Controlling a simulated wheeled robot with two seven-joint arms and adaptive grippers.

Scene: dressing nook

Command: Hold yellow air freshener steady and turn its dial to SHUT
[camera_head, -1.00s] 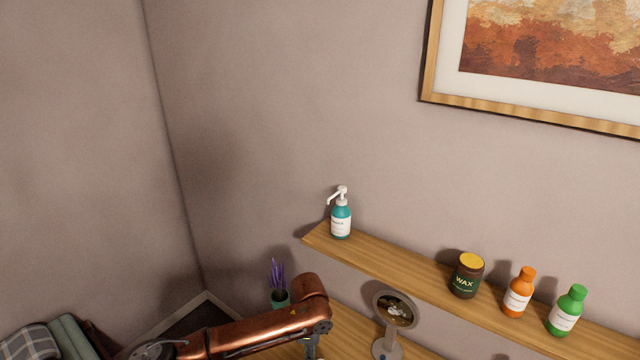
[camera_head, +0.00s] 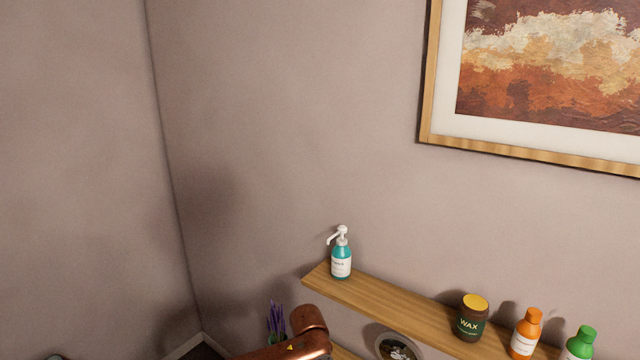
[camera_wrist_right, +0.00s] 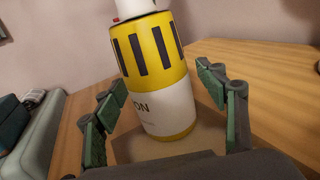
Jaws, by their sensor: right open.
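The yellow air freshener (camera_wrist_right: 158,85) stands tilted in the right wrist view. It has a white top (camera_wrist_right: 135,8) with a small red mark, a yellow band with dark slots, and a white label reading "ON" above a yellow base. My right gripper (camera_wrist_right: 163,88) is open, with one green-padded finger on each side of the freshener. The right finger is apart from it; I cannot tell whether the left one touches. The dial's setting is not readable. My left gripper is out of view; only a copper arm link (camera_head: 300,335) shows at the bottom of the head view.
The freshener stands on a wooden surface (camera_wrist_right: 270,85). A wall shelf (camera_head: 385,305) holds a teal pump bottle (camera_head: 341,263), a wax jar (camera_head: 471,318), an orange bottle (camera_head: 526,335) and a green bottle (camera_head: 581,345). A round mirror (camera_head: 397,347) and purple flowers (camera_head: 277,320) are below.

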